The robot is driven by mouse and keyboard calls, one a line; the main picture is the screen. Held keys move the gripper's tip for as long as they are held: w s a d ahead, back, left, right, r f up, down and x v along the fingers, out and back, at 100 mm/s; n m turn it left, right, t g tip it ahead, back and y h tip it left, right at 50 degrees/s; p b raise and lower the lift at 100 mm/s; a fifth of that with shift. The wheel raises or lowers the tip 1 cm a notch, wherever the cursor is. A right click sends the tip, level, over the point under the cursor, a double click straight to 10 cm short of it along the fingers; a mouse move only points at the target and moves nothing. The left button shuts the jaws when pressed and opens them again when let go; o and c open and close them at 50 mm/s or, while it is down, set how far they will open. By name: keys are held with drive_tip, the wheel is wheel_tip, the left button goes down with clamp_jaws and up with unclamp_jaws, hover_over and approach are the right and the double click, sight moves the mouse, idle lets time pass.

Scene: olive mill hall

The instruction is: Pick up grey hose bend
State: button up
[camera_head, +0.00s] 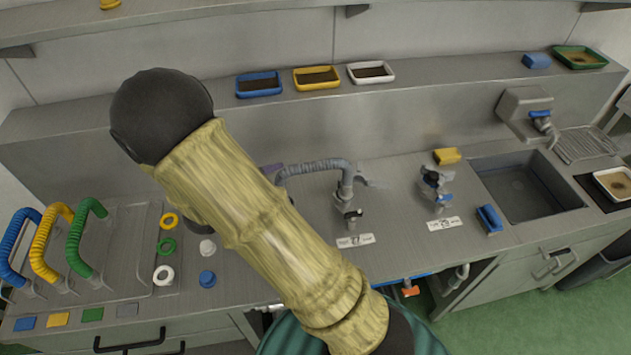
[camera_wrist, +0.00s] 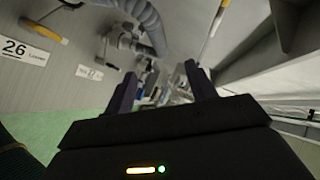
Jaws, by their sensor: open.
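The grey hose bend (camera_head: 318,166) is a ribbed arch at the middle of the steel counter. Its right end comes down at a valve fitting (camera_head: 349,212) behind a white label; its left end is partly hidden by my arm. In the wrist view a grey ribbed hose (camera_wrist: 152,25) curves at the top, beyond the fingers. My gripper (camera_wrist: 161,88) is open, with two dark fingers apart and nothing seen between them. In the head view my gripper is hidden behind my arm.
Blue, yellow and green hose bends (camera_head: 80,240) stand on a tray at the left. Coloured rings (camera_head: 167,246) lie beside them. A second valve (camera_head: 435,186), a yellow sponge (camera_head: 447,156) and a sink (camera_head: 530,187) are at the right. Small trays (camera_head: 317,78) line the back ledge.

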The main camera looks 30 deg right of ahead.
sight(311, 168)
drive_tip(key=p+x, duration=0.3)
drive_tip(key=x, duration=0.8)
drive_tip(key=shift+p, duration=0.35)
drive_tip(key=shift+d, duration=0.15)
drive_tip(key=shift+d+p, duration=0.25)
drive_tip(key=shift+p, duration=0.15)
drive_tip(key=p+x, duration=0.2)
drive_tip(key=x, duration=0.2)
drive_tip(key=shift+s+p, duration=0.1)
drive_tip(key=shift+p, duration=0.25)
drive_tip(key=shift+d+f, duration=0.2)
drive_tip(key=shift+f, duration=0.1)
clamp_jaws()
